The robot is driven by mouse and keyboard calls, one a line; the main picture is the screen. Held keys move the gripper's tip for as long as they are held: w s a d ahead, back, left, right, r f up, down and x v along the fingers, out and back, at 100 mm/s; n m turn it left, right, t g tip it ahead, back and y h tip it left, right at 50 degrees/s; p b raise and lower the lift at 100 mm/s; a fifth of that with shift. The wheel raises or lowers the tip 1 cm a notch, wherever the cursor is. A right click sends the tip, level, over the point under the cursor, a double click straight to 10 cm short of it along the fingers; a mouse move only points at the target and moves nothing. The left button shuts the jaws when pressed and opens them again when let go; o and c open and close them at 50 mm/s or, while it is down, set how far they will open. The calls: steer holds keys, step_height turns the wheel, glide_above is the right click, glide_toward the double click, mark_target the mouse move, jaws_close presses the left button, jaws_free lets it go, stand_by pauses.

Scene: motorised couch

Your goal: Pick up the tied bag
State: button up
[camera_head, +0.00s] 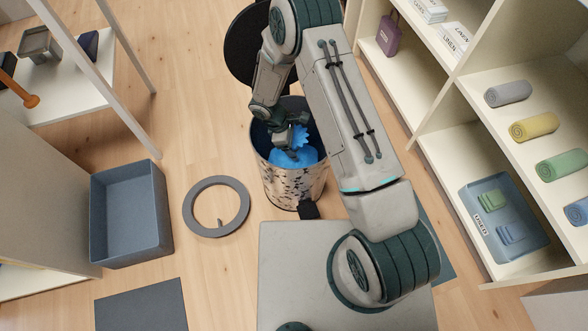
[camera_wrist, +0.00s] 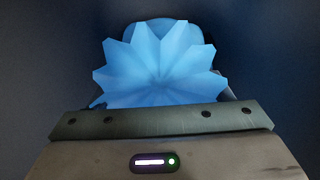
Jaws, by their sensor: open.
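The tied bag (camera_head: 292,157) is bright blue and sits inside a speckled metal pedal bin (camera_head: 291,188) whose dark lid (camera_head: 246,45) stands open at the back. The bag's gathered, fanned-out top (camera_wrist: 160,62) faces the camera in the wrist view, and part of its rounded body shows behind. My gripper (camera_head: 292,146) reaches down into the bin, right at the bag's top. It is open. Its fingers are mostly hidden behind the fanned top in the wrist view, so I cannot tell whether they touch the bag.
A grey ring (camera_head: 216,180) lies on the wooden floor left of the bin. A blue-grey open box (camera_head: 131,214) stands further left. Shelves with rolled towels (camera_head: 534,126) and a blue tray (camera_head: 505,243) stand at the right. A white table (camera_head: 75,100) is at upper left.

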steer(key=shift+r, duration=0.1)
jaws_close()
